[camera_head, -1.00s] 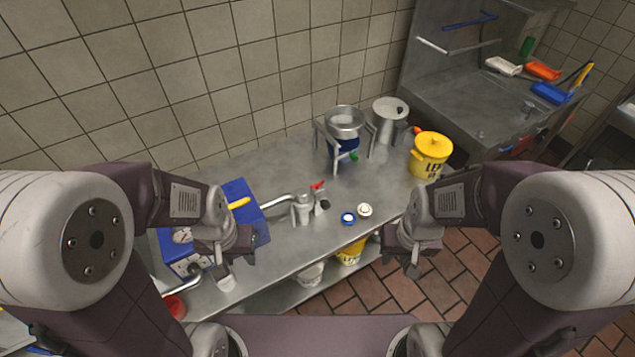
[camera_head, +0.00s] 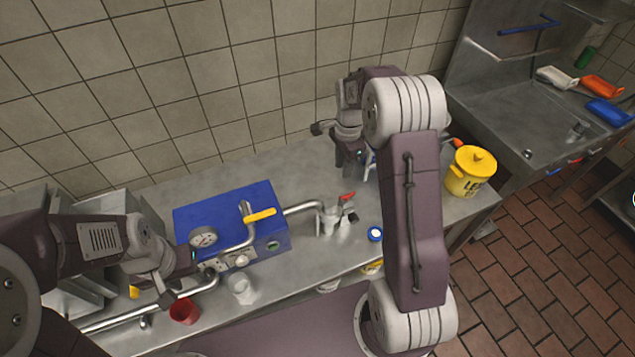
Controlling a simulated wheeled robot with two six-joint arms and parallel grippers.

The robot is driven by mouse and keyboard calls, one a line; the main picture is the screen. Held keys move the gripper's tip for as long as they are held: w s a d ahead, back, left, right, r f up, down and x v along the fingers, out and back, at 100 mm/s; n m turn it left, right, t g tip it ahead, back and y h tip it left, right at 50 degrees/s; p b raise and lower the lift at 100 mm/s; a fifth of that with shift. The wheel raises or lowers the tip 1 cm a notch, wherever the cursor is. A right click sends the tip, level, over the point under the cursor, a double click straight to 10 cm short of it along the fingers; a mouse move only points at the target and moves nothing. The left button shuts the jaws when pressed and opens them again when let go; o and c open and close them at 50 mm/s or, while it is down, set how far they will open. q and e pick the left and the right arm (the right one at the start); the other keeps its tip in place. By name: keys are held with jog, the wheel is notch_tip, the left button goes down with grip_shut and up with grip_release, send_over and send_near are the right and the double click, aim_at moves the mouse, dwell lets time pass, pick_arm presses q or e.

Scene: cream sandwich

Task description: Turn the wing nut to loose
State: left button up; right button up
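A metal pipe fitting (camera_head: 327,218) with a red lever (camera_head: 347,196) stands on the steel counter, joined by a pipe to a blue machine (camera_head: 262,208) with a yellow handle. A small dark part sits on the fitting's right side. I cannot make out which small part is the wing nut. My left gripper (camera_head: 166,292) hangs at the left over the counter's front, left of the machine and well away from the fitting. My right gripper (camera_head: 352,172) is over the back of the counter, behind and right of the fitting. The opening of both grippers is too small to judge.
A yellow lidded pot (camera_head: 471,172) stands at the counter's right end. A blue-rimmed cap (camera_head: 375,234) lies right of the fitting. A red cup (camera_head: 184,311) and a pale container (camera_head: 242,288) are near the front left. My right arm hides part of the counter.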

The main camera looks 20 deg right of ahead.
aim_at(348, 194)
jog(key=f, duration=0.3)
jog(key=s+d+f+p, duration=0.1)
jog(key=f, duration=0.6)
jog(key=shift+s+d, duration=0.25)
jog(key=shift+s, duration=0.15)
jog(key=shift+s+f, duration=0.1)
jog(key=shift+f, duration=0.1)
jog(key=shift+c, duration=0.6)
pick_arm(q)
jog(key=shift+s+d+r, duration=0.2)
jog(key=shift+s+r, duration=0.2)
jog(key=shift+r, duration=0.35)
pick_arm(e)
grip_shut()
